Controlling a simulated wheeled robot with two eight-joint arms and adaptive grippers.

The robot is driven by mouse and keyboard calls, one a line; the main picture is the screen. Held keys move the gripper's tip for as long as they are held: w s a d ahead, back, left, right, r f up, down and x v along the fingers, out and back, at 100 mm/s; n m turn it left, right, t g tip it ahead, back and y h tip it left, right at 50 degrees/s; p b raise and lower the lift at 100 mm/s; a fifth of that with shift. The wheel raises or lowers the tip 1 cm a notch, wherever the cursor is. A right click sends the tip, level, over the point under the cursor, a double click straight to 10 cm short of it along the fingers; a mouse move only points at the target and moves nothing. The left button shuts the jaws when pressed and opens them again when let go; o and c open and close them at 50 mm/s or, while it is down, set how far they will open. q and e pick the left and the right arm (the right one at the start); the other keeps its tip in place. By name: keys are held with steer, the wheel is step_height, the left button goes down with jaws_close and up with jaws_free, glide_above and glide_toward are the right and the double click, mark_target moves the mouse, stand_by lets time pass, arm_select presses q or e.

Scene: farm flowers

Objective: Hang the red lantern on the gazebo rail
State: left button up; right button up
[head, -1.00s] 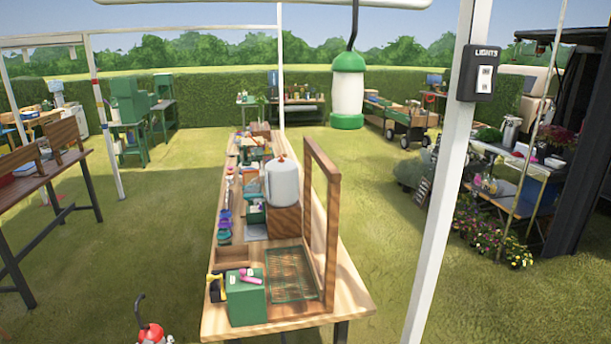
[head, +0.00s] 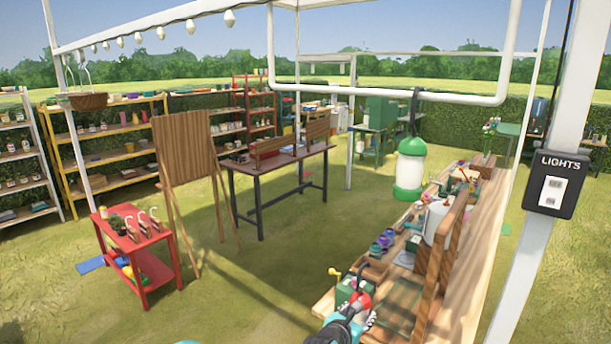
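The red lantern (head: 363,300) is at the bottom of the head view; only a small red part of it shows. My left gripper (head: 356,322), dark with pale ribbed fingers, is at the lantern and looks shut on it. The fingertips partly cover the lantern. The white gazebo rail (head: 385,93) is a pipe with rounded corners across the upper right, well above the gripper. A green and white lantern (head: 409,168) hangs from it on a dark hook. My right gripper is not in view.
A wooden workbench (head: 470,305) stands at the right with a green box (head: 347,291), a grey canister and an upright wooden frame. A white post (head: 545,245) carries a lights switch. A red cart (head: 150,262) and a wooden easel board (head: 184,147) stand left. Grass between is clear.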

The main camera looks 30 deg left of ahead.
arm_select(q)
steer(key=s+a+r+p, duration=0.2)
steer(key=a+r+p, duration=0.3)
steer(key=r+p, duration=0.75)
steer(key=s+a+r+p, duration=0.2)
steer(key=a+r+p, duration=0.45)
steer(key=r, duration=1.15)
steer(key=s+a+r+p, duration=0.3)
steer(key=r+p, duration=0.8)
steer(key=r, duration=0.5)
steer(key=b+x, duration=0.4)
steer(key=x, duration=0.6)
steer(key=shift+d+n+y, duration=0.35)
steer(key=shift+n+y, duration=0.05)
steer(key=shift+w+r, duration=0.1)
steer(key=shift+d+f, duration=0.1)
steer(key=shift+f, duration=0.2)
steer(key=o, duration=1.5)
steer(key=shift+c, duration=0.2)
steer(key=shift+o, duration=0.4)
steer(key=shift+o, duration=1.1)
